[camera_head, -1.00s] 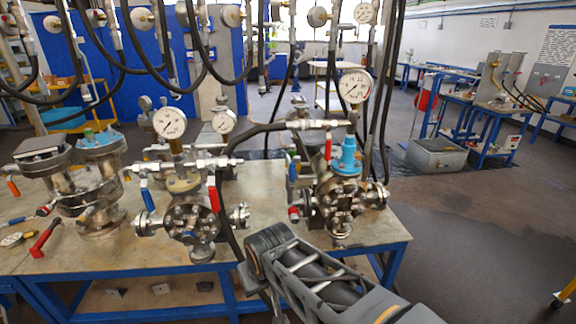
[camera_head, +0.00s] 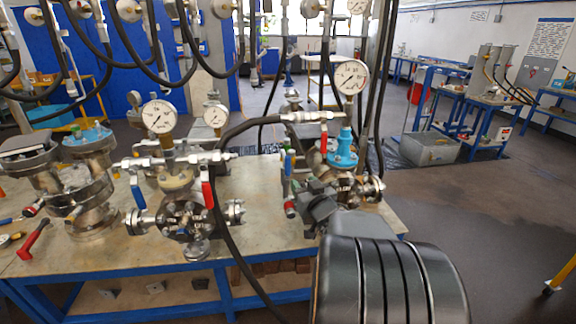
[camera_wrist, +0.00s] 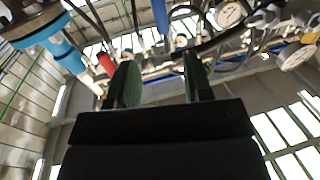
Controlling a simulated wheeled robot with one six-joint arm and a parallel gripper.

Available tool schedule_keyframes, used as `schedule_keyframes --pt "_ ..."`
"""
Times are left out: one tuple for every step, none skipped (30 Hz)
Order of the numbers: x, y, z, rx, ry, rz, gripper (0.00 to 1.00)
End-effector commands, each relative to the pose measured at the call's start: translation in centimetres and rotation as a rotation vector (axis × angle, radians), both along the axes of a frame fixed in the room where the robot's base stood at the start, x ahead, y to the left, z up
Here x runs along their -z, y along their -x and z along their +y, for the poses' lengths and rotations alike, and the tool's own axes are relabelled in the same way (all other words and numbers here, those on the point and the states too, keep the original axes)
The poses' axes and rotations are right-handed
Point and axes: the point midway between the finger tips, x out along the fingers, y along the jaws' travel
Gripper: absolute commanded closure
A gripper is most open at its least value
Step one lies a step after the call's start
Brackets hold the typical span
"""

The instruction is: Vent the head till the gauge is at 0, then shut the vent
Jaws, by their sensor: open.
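The right vessel (camera_head: 352,192) stands on the bench with a light-blue cap (camera_head: 343,150) and a white dial gauge (camera_head: 350,77) above it. The gauge's needle is too small to read. A blue valve handle (camera_head: 289,164) hangs at its left; a red handle (camera_head: 323,146) is beside the cap. In the wrist view my gripper (camera_wrist: 158,82) is open and empty. A red handle (camera_wrist: 106,64) shows just left of its left finger. A blue handle (camera_wrist: 159,14) shows beyond the gap. The light-blue cap (camera_wrist: 45,25) is upper left. My arm hides the vessel's lower front.
The middle vessel (camera_head: 187,215) has a gauge (camera_head: 159,116), a blue handle (camera_head: 138,194) and a red handle (camera_head: 207,193). A black hose (camera_head: 219,190) loops down between the vessels. Another vessel (camera_head: 85,195) and a red-handled tool (camera_head: 33,238) are at left.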

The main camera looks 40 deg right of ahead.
Motion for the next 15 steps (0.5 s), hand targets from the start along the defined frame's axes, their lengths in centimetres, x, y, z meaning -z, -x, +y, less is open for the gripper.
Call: schedule_keyframes --pt "0.0 -0.7 -0.2 -0.004 -0.001 0.000 0.54" --pt "0.0 -1.2 -0.2 -0.005 0.000 -0.001 0.54" --pt "0.1 -1.9 -0.4 -0.006 -0.002 -0.001 0.54" --pt "0.0 -2.5 -0.5 -0.006 -0.001 -0.001 0.54" --pt "0.0 -3.1 -0.7 -0.006 -0.001 0.000 0.54" --pt "0.0 -3.9 -0.9 -0.006 -0.001 0.000 0.54" --pt "0.0 -4.5 -1.0 -0.006 -0.001 0.000 0.54" --pt "0.0 -5.0 -1.2 -0.005 -0.002 0.000 0.54" --pt "0.0 -5.8 -1.4 -0.005 0.000 0.000 0.54" --pt "0.0 -6.3 -1.5 -0.005 0.000 0.000 0.54" --pt "0.0 -6.9 -1.6 -0.005 -0.001 0.000 0.54" --pt "0.0 -7.6 -1.8 -0.005 -0.001 0.000 0.54" --pt "-0.1 -8.1 -1.9 -0.005 0.000 0.000 0.54" --pt "-0.1 -8.5 -2.1 -0.004 0.000 0.000 0.54" --pt "0.0 -9.1 -2.2 -0.003 0.000 0.000 0.54"
